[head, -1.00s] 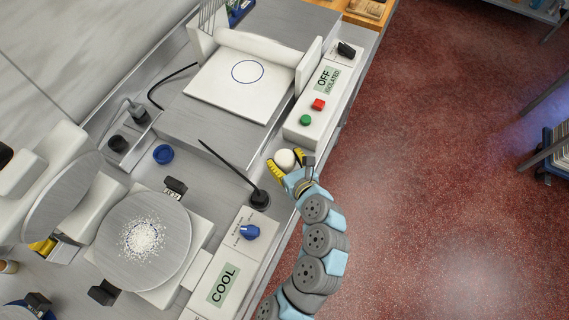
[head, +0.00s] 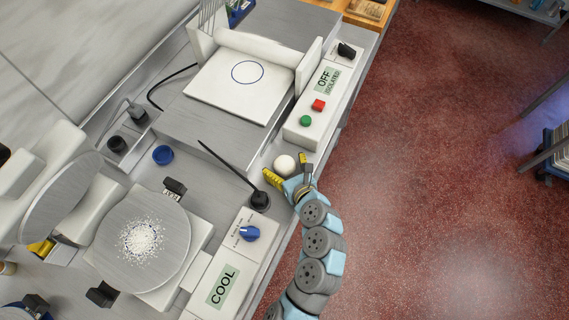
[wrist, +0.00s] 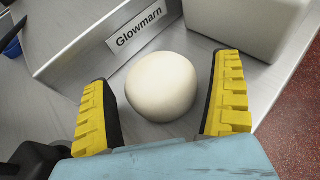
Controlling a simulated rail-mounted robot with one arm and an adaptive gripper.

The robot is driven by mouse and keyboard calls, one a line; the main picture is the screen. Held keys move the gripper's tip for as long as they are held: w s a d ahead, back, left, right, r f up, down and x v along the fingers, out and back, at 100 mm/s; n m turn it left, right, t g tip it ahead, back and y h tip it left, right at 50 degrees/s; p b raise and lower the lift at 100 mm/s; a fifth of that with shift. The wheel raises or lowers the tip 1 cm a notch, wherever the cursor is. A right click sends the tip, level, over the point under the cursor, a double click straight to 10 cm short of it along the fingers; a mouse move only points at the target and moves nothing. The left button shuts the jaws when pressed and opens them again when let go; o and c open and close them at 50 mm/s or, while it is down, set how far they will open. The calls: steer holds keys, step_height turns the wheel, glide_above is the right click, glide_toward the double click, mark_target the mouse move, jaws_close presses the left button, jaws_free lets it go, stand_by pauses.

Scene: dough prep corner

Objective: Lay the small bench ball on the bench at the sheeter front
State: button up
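The small bench ball (head: 284,164) is a pale, round piece of dough. It sits on the metal bench (head: 262,187) at the front of the sheeter (head: 240,84), just below the sheeter's control box. My gripper (head: 287,173) is at the ball's near side. In the wrist view my gripper (wrist: 165,105) has its yellow fingers spread, with the ball (wrist: 161,86) between them and a visible gap on both sides. The ball appears to rest on the bench, close to a raised metal edge labelled "Glowmarn" (wrist: 138,32).
The control box (head: 318,108) with red and green buttons stands just beyond the ball. A black lever (head: 259,199) rises left of my gripper. A round plate (head: 143,239) with white powder and a blue cap (head: 163,154) are further left. The floor lies to the right.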

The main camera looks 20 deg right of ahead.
steer(key=shift+s+d+r, duration=0.1)
steer(key=shift+s+r, duration=0.1)
steer(key=shift+r, duration=0.05)
steer(key=v, duration=0.9)
steer(key=shift+s+r+p, duration=0.2)
steer(key=shift+s+p, duration=0.1)
steer(key=shift+p, duration=0.1)
steer(key=shift+p+v, duration=0.55)
steer(key=shift+v, duration=0.45)
steer(key=shift+f, duration=0.15)
